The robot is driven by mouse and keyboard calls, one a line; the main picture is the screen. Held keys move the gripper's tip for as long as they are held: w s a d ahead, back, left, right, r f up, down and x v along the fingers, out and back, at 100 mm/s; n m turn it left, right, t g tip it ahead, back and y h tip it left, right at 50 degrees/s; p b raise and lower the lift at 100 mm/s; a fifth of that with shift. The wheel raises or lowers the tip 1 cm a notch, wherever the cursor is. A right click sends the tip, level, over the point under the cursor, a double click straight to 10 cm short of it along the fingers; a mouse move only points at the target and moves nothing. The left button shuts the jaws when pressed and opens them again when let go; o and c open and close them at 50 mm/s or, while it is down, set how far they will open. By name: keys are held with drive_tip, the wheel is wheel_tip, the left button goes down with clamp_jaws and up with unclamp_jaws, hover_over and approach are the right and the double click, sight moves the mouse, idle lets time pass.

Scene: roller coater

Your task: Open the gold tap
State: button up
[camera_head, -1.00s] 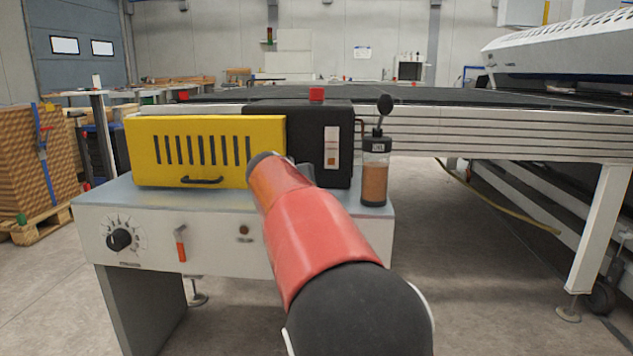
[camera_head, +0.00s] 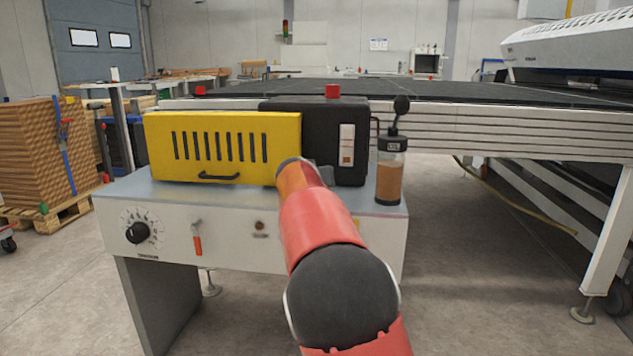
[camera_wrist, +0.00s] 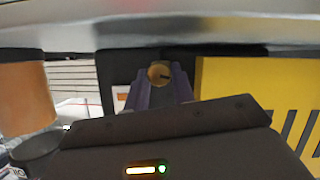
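The gold tap (camera_wrist: 159,73) shows in the wrist view as a small round knob with a dark slot, against the dark box. My gripper (camera_wrist: 160,82) has its two purple-grey fingers apart, with the knob in line between their tips. I cannot tell whether the fingers touch it.
The yellow slotted cover (camera_head: 222,148) is left of the black box, and a brown-filled jar (camera_head: 389,180) stands to its right. A dial (camera_head: 137,233) and an orange-handled lever (camera_head: 197,244) are on the white front panel.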

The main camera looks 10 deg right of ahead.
drive_tip(key=c, duration=0.4)
drive_tip(key=shift+a+f+n+b, duration=0.1)
drive_tip(key=shift+f+n+b, duration=0.25)
drive_tip(key=shift+b, duration=0.3)
drive_tip(key=shift+c, duration=0.2)
drive_tip(key=shift+w+r+n+h+b, duration=0.1)
drive_tip(key=shift+n+h+b, duration=0.2)
drive_tip(key=shift+n+h, duration=0.1)
drive_tip(key=shift+r+n+h, duration=0.2)
drive_tip(key=shift+n+h, duration=0.05)
drive_tip(key=shift+h, duration=0.05)
drive_tip(key=o, duration=1)
